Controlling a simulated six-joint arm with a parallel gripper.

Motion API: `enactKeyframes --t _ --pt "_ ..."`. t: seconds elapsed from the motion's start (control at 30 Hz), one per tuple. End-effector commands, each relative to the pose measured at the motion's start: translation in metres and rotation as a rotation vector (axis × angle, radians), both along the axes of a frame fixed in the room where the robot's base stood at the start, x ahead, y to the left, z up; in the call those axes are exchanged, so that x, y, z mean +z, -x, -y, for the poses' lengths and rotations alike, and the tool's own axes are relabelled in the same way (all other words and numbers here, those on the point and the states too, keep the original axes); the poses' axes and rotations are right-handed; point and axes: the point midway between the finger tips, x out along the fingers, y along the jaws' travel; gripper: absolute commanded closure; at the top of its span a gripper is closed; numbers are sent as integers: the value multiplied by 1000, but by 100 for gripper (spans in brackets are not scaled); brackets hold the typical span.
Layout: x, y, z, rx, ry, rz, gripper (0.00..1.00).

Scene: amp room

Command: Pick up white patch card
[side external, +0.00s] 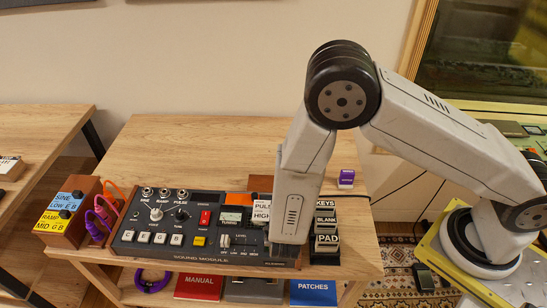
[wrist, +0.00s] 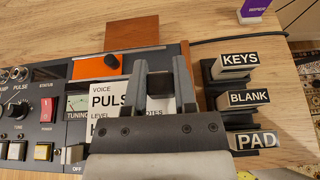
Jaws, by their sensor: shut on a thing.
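The white patch card (wrist: 104,98) has black print with "VOICE", "PULS", "LEVEL" and part of "NOTES" readable in the wrist view. My gripper (wrist: 162,78) is shut on it, and the fingers and gripper body cover its middle and lower right. In the side view the card (side external: 262,214) stands at the right end of the sound module, reading "PULS" and "HIGH". My arm's end link hides the fingers there. I cannot tell whether the card is clear of the module.
The black sound module (side external: 190,227) has knobs and buttons. Stamps labelled KEYS (wrist: 238,60), BLANK (wrist: 250,98) and PAD (wrist: 258,140) stand to the right. Blue (side external: 72,198) and yellow (side external: 52,222) cards stand at left.

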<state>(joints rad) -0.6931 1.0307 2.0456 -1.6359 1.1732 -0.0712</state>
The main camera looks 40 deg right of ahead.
Motion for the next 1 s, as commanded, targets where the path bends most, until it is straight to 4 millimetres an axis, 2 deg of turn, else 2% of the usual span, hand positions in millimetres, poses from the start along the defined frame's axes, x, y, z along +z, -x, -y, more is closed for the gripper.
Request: enactKeyframes --t 0.1,0.4,0.6,0.8,1.0 --pt "19 14 2 1 -2 2 100" --pt "41 65 12 5 1 -1 100" --pt "51 88 17 2 -1 1 100" --pt "56 100 20 1 0 0 100" --pt "57 102 21 0 -1 1 100"
